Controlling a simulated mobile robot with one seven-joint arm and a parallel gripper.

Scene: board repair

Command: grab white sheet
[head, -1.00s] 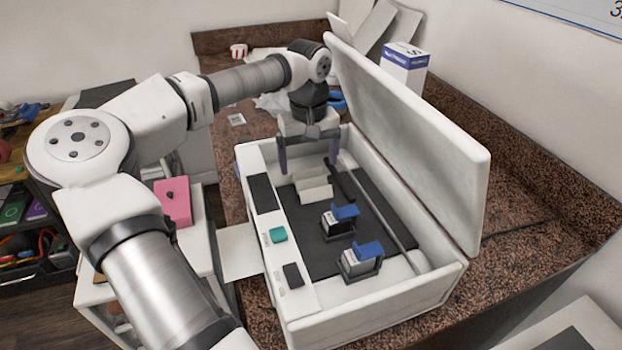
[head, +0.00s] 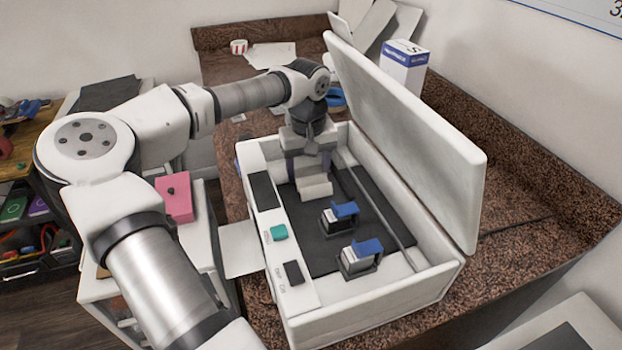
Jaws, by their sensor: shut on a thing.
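My gripper (head: 311,172) is inside the open white box (head: 374,322), near its far end, pointing down. Its fingers have come together at a small white folded piece (head: 316,188), which looks like a sheet, and are shut on it. The piece is at the far part of the box's dark bed (head: 318,253). My gripper hides its far side, and I cannot tell whether it is lifted off the bed. A flat white sheet (head: 240,262) also sticks out from under the box's left side.
Two blue-topped clamps (head: 345,211) (head: 362,257) stand on the bed, nearer than my gripper. The raised lid (head: 415,140) walls off the right.

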